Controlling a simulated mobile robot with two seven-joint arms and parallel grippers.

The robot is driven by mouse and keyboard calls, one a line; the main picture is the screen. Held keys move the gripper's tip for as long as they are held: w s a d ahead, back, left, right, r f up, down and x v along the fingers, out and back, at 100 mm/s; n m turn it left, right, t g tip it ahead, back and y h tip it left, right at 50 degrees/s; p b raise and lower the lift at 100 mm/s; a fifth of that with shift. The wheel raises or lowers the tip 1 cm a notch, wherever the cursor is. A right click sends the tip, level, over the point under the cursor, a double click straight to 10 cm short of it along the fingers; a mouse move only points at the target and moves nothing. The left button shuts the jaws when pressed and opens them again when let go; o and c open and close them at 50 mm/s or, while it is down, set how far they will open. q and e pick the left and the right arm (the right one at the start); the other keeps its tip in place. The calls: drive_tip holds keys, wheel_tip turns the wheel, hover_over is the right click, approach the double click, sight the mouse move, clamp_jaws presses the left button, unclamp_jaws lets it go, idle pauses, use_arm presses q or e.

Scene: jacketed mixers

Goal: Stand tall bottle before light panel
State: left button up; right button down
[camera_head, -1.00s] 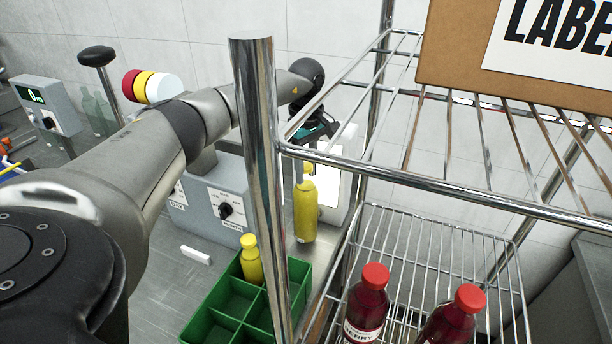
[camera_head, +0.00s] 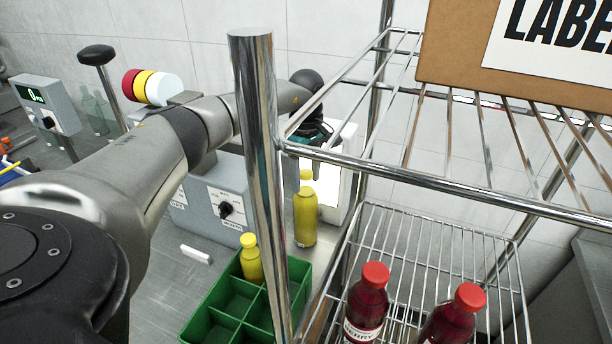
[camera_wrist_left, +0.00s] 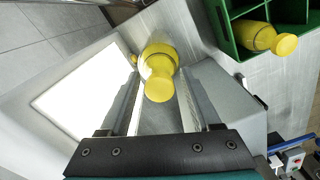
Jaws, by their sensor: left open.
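The tall yellow bottle (camera_head: 305,215) stands upright on the worktop before the lit white light panel (camera_head: 328,188). In the left wrist view the bottle (camera_wrist_left: 159,62) is seen from above, with the bright panel (camera_wrist_left: 85,88) to its left. My left gripper (camera_head: 316,153) is above the bottle, partly hidden by the shelf rail. Its jaws (camera_wrist_left: 160,88) are open, one finger to each side of the bottle's cap in that view, with gaps visible. My right gripper is not in view.
A green divided crate (camera_head: 238,299) holds a smaller-looking yellow bottle (camera_head: 250,260). A chrome rack post (camera_head: 262,180) and wire shelves stand close to my arm. Red-capped bottles (camera_head: 367,300) stand on the lower shelf. A grey control box (camera_head: 222,200) is left of the panel.

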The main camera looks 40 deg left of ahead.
use_arm(q)
drive_tip(key=shift+r, duration=0.1)
wheel_tip(320, 180, up, 12)
idle(0.4)
